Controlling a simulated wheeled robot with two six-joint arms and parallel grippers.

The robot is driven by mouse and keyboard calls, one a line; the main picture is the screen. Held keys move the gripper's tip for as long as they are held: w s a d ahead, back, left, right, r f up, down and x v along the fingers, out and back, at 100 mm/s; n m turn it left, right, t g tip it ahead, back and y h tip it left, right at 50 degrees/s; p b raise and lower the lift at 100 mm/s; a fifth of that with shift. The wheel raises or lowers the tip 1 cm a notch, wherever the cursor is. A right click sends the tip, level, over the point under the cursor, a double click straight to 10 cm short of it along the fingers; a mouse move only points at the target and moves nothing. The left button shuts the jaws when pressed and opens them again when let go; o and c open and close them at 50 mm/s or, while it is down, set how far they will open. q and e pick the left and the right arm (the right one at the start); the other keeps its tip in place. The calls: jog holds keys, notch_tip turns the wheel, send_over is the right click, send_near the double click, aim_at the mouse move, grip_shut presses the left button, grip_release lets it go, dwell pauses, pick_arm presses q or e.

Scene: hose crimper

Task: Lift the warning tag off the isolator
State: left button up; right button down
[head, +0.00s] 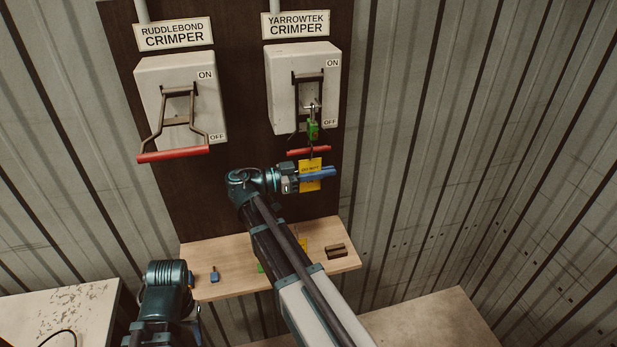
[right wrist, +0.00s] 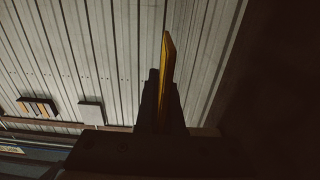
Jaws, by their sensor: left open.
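The yellow warning tag (head: 309,187) hangs below a green padlock (head: 313,130) on the YARROWTEK CRIMPER isolator (head: 333,60). The padlock hangs from a metal hasp at the isolator's handle slot. My right gripper (head: 318,174) is at the tag, its blue-tipped fingers across the tag's middle. In the right wrist view the tag (right wrist: 167,75) stands edge-on between the dark fingers, with no clear gap. The isolator's red handle (head: 308,151) is down, just above the tag. My left gripper (head: 170,300) is low at the left, away from the tag; its fingers are hardly visible.
The RUDDLEBOND CRIMPER isolator (head: 181,85) with its red handle (head: 173,153) is to the left on the dark board. A wooden shelf (head: 225,250) below holds a blue padlock (head: 214,274), a brown block (head: 336,251) and partly hidden items. A pale table (head: 70,310) is at lower left.

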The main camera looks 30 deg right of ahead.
jog(key=s+a, duration=0.1)
jog(key=s, duration=0.6)
jog(key=shift+s+a, duration=0.2)
jog(key=shift+a, duration=0.2)
dwell(0.6)
